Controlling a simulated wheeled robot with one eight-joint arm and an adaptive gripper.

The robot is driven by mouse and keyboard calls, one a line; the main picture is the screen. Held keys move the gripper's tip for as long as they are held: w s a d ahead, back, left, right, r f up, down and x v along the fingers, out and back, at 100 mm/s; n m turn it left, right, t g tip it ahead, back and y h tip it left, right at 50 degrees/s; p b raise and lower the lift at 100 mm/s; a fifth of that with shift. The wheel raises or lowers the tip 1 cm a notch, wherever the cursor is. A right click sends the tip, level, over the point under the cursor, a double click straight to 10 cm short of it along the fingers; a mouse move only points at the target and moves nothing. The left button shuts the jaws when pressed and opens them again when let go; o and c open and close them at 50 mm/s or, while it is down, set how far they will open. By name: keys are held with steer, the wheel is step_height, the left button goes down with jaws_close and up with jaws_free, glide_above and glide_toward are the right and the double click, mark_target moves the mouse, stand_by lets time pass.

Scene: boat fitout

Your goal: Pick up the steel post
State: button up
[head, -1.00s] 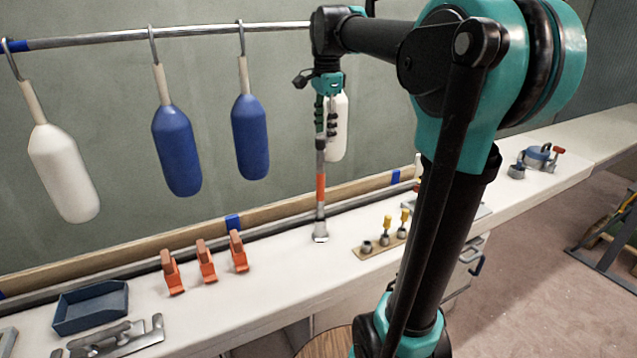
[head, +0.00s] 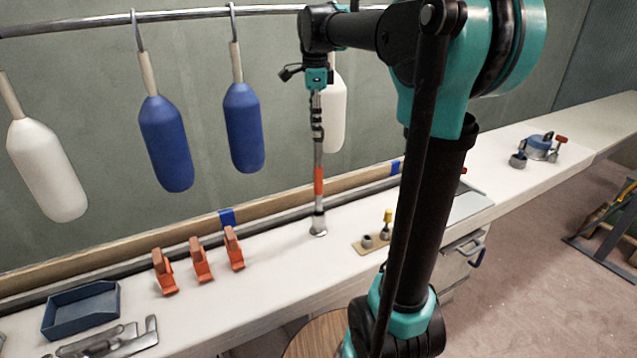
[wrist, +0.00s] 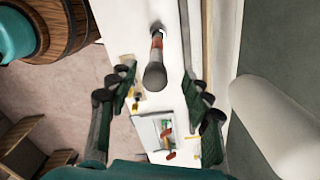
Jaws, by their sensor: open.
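The steel post (head: 319,205) stands upright on the white bench, with an orange band around its middle and a flared metal foot. In the wrist view the post (wrist: 155,75) is seen nearly end-on, its dark rounded top close to the camera. My gripper (head: 317,118) points down over the post, in line with it. In the wrist view the open gripper (wrist: 157,82) has one finger on each side of the post's top, with a visible gap on both sides. Neither finger appears to touch it.
Blue fenders (head: 166,145) and white fenders (head: 46,170) hang from a rail behind the bench. Orange clamps (head: 200,260) and a blue tray (head: 80,310) lie to the left. A small board with fittings (head: 366,242) is close on the right. The bench around the post's foot is clear.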

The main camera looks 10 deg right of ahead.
mark_target(319, 143)
steer(key=shift+s+d+f, duration=0.1)
steer(key=shift+d+f, duration=0.05)
steer(key=shift+f, duration=0.85)
steer(key=shift+s+d+f, duration=0.1)
steer(key=shift+f, duration=0.95)
steer(key=shift+s+d+f, duration=0.1)
steer(key=shift+d+f, duration=0.05)
steer(key=shift+f, duration=0.85)
jaws_close()
